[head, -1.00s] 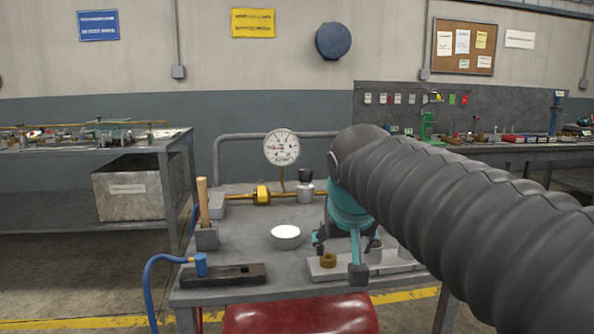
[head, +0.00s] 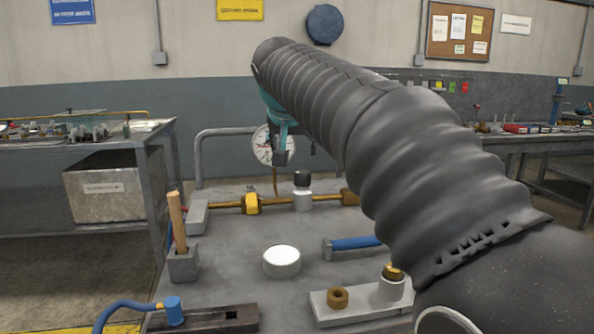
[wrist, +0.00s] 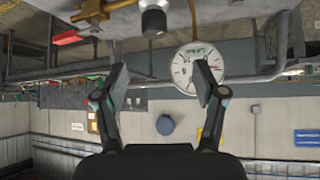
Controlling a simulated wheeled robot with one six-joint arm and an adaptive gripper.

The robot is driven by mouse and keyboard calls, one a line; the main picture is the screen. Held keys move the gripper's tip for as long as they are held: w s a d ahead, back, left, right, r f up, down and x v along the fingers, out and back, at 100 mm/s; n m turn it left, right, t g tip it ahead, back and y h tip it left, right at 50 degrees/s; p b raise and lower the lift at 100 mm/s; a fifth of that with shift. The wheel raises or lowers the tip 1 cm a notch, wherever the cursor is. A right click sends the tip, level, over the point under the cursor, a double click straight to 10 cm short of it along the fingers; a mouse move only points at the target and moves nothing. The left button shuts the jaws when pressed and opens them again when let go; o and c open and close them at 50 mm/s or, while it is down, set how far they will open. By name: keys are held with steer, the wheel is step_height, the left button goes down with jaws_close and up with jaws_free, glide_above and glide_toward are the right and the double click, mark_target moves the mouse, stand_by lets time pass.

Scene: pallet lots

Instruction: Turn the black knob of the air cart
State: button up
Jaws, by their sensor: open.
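The air cart (head: 225,262) stands in front of me with a brass pipe line across its back. The black knob (head: 302,178) sits on top of a pale valve body on that line. It also shows in the wrist view (wrist: 154,22), near the top edge, in the inverted picture. My gripper (head: 281,150) is raised at the back of the cart, up and slightly left of the knob in the head view. In the wrist view its fingers (wrist: 160,80) are apart and empty. The knob is not between them. My arm hides part of the gripper.
A round gauge (head: 261,147) stands behind the gripper, partly covered by it. A yellow-handled fitting (head: 251,202) is on the pipe left of the knob. A white round dish (head: 281,261), a wooden handle (head: 177,220) and a blue-handled tool (head: 355,242) are on the cart top.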

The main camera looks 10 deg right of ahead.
mark_target(302, 172)
steer(key=x, duration=0.9)
steer(key=d+x, duration=0.1)
steer(key=x, duration=0.3)
steer(key=shift+f, duration=0.15)
steer(key=c, duration=1.1)
steer(key=shift+c, duration=0.2)
